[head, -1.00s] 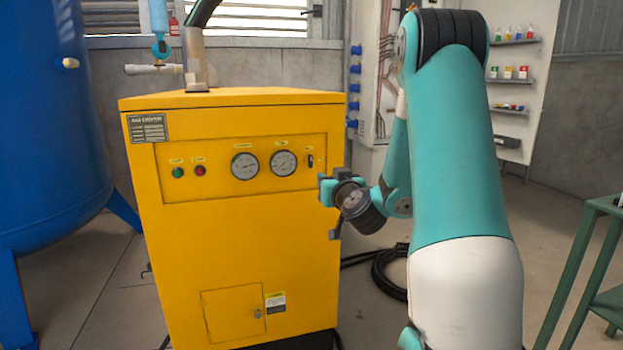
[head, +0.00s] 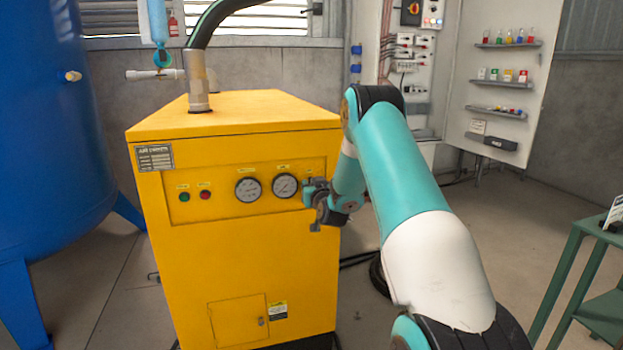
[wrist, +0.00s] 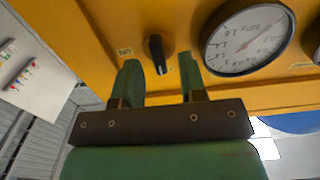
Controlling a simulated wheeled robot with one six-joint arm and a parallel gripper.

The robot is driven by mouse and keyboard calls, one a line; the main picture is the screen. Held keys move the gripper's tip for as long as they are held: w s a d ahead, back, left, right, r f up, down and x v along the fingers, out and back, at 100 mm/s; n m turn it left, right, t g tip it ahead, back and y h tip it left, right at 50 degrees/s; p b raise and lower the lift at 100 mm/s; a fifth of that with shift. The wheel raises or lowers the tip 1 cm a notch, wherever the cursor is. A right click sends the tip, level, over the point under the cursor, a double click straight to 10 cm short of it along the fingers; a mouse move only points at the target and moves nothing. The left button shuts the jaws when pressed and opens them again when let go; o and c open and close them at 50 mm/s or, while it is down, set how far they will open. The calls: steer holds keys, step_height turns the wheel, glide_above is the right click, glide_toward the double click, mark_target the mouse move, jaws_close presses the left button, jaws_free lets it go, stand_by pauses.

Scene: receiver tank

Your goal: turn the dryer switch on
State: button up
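The yellow dryer (head: 240,240) stands in front of me, with a control panel on its front. The dryer switch, a small black rotary knob (wrist: 158,52), shows in the wrist view on the yellow panel, left of a round gauge. In the head view my arm hides the switch. My gripper (wrist: 160,82) is open in the wrist view, its two green fingers apart and nothing between them. The knob lies just beyond the fingertips, roughly between them; I cannot tell whether they touch it. In the head view my gripper (head: 308,187) is at the panel's right end.
Two gauges (head: 248,189) and (head: 285,186) sit left of my gripper, with a green button (head: 184,197) and a red button (head: 205,195) farther left. A blue tank (head: 50,130) stands at left, a green table (head: 590,245) at right.

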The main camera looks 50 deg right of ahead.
steer(key=shift+w+d, duration=0.3)
steer(key=shift+w, duration=0.2)
jaws_close()
steer(key=shift+f, duration=0.1)
